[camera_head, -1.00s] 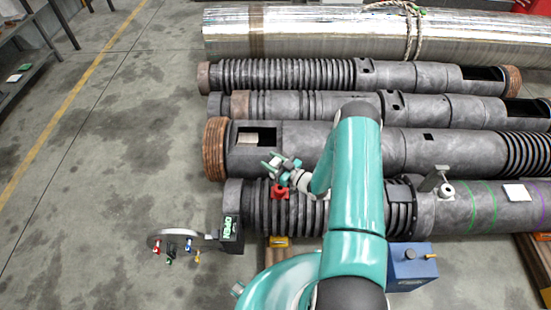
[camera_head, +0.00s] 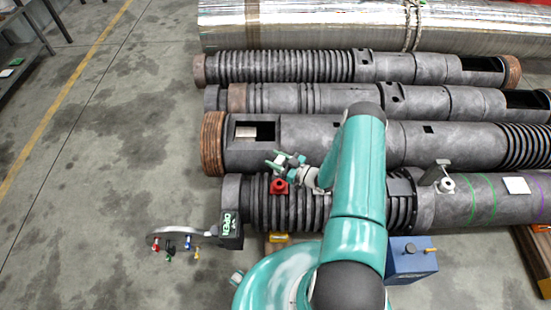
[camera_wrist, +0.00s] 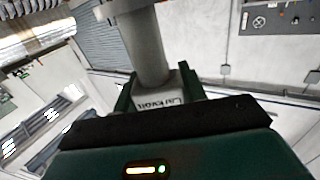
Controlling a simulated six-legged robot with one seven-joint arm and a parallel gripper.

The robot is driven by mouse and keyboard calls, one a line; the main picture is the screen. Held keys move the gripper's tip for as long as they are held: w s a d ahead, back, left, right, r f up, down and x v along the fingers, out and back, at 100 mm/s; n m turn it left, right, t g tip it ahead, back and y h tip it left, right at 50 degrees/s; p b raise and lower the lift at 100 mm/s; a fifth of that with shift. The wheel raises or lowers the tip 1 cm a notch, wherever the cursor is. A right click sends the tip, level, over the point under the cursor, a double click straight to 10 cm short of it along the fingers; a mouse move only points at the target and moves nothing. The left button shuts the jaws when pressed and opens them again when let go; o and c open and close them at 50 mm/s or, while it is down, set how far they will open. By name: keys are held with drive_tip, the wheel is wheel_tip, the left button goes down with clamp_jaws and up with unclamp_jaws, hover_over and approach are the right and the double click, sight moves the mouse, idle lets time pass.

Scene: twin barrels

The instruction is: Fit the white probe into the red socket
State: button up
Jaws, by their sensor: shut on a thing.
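In the wrist view, my gripper (camera_wrist: 158,92) is shut on the white probe (camera_wrist: 145,45), a pale cylinder with a block base between the green fingers. In the head view, my gripper (camera_head: 283,160) is above the front barrel, near its left end. The probe is too small to make out clearly there. The red socket (camera_head: 279,187) sits on top of the front ribbed barrel, just below the gripper in the picture. The probe appears apart from the socket; the exact gap is hard to tell. The socket does not show in the wrist view.
Several dark barrels (camera_head: 370,145) lie side by side, with a silver pipe (camera_head: 330,32) behind. A white fitting (camera_head: 447,185) stands on the front barrel at right.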

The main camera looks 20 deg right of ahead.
drive_tip(key=shift+f, duration=2.7)
drive_tip(key=shift+f, duration=1.9)
drive_tip(key=o, duration=1.1)
drive_tip(key=shift+s, duration=0.1)
drive_tip(key=v, duration=1.3)
drive_tip(key=shift+s+d, duration=0.25)
drive_tip(key=shift+d, duration=0.05)
drive_tip(key=shift+s, duration=0.1)
